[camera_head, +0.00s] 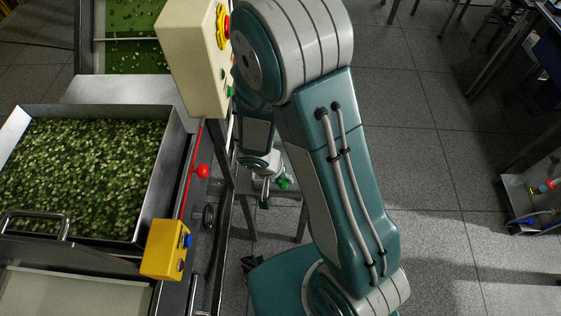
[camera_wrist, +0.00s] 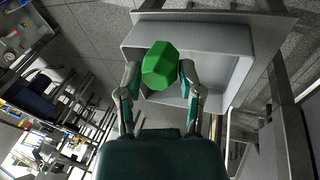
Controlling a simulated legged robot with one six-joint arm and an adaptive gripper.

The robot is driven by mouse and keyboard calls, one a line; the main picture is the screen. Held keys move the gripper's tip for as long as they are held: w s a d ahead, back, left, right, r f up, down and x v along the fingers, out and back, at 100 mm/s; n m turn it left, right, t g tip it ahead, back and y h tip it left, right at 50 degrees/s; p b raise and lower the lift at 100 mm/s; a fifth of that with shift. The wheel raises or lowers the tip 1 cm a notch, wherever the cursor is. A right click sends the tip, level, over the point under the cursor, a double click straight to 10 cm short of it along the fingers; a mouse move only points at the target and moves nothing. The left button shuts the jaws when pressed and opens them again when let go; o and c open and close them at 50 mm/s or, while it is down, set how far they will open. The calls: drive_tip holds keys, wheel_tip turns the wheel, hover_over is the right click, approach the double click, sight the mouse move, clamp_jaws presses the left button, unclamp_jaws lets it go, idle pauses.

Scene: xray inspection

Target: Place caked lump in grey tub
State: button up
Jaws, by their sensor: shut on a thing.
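The caked lump is a bright green faceted block (camera_wrist: 161,62) between my gripper's fingers in the wrist view. My gripper (camera_wrist: 160,72) is shut on it, one finger on each side. The grey tub (camera_wrist: 238,42) is an open rectangular box behind the lump in the wrist view. The lump overlaps the left part of the tub's opening in the picture; its height above the tub is hard to tell. In the head view, a small green part of the lump (camera_head: 283,183) shows beside my arm, and the tub is mostly hidden there.
A metal tray of chopped green pieces (camera_head: 172,175) stands at the left of the head view. A cream control box (camera_head: 190,60) and a yellow button box (camera_head: 165,249) stand close to my arm.

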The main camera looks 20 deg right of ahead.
drive_tip(key=w+d+f, duration=0.1)
drive_tip(key=w+f, duration=0.1)
drive_tip(key=w, duration=0.1)
drive_tip(key=w+d+f, duration=0.1)
drive_tip(key=w+f, duration=0.2)
drive_tip(key=w, duration=0.1)
drive_tip(key=w+d+f, duration=0.1)
drive_tip(key=w+f, duration=0.2)
drive_tip(key=w, duration=0.1)
drive_tip(key=shift+w+d+f, duration=0.1)
drive_tip(key=shift+d, duration=0.05)
drive_tip(key=shift+w+d+f, duration=0.2)
drive_tip(key=shift+w+f, duration=0.25)
drive_tip(key=shift+f, duration=0.1)
wheel_tip(320, 180, down, 3)
drive_tip(key=shift+w+d+f, duration=0.1)
drive_tip(key=o, duration=1)
drive_tip(key=shift+o, duration=0.2)
